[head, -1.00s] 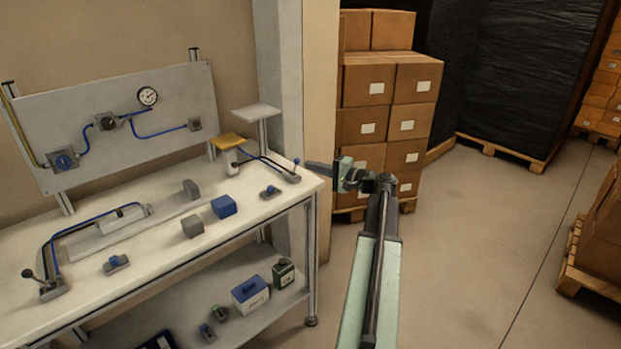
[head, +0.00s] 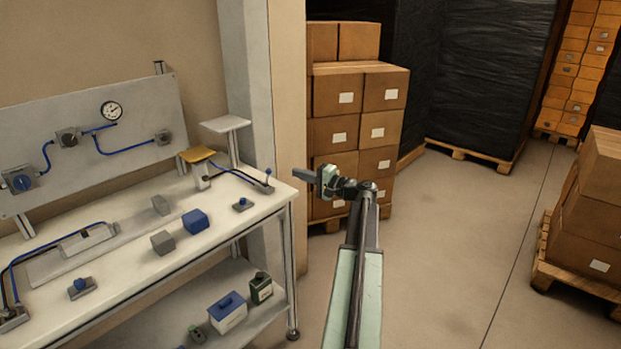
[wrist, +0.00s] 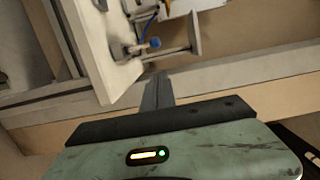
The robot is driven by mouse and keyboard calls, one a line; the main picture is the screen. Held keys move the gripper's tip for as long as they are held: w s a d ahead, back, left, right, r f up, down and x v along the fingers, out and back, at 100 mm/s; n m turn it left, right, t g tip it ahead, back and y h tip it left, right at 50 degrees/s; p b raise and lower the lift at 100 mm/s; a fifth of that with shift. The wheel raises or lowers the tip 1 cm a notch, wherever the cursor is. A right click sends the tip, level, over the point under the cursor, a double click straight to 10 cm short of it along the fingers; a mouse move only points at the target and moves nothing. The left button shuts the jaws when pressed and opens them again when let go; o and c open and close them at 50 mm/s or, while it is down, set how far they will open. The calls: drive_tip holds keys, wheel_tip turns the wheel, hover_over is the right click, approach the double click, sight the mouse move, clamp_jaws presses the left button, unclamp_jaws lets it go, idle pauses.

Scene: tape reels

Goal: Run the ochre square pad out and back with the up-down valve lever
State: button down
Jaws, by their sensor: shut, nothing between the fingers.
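The ochre square pad (head: 197,155) sits on a small cylinder block at the bench's far right; a sliver of ochre shows at the top of the wrist view (wrist: 178,6). A blue-knobbed valve lever (head: 266,180) stands at the bench's right end, joined by hoses toward the pad's cylinder. Its blue knob also shows in the wrist view (wrist: 155,42), beyond the fingertips. My gripper (head: 297,174) is shut and empty, just right of that lever and apart from it, beyond the bench edge. In the wrist view the closed fingers (wrist: 158,88) point toward the lever.
A pale square plate (head: 225,124) stands on a post behind the pad. Grey and blue blocks (head: 195,221) and small blue-knobbed valves (head: 242,204) lie on the bench (head: 130,275). A pillar (head: 287,90) and stacked cartons (head: 335,130) stand behind my gripper.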

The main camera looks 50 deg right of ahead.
sight(268, 177)
drive_tip(key=w+a, duration=0.2)
drive_tip(key=w, duration=0.1)
drive_tip(key=w+a, duration=0.1)
drive_tip(key=w, duration=0.1)
drive_tip(key=shift+w+a, duration=0.15)
drive_tip(key=shift+a, duration=0.05)
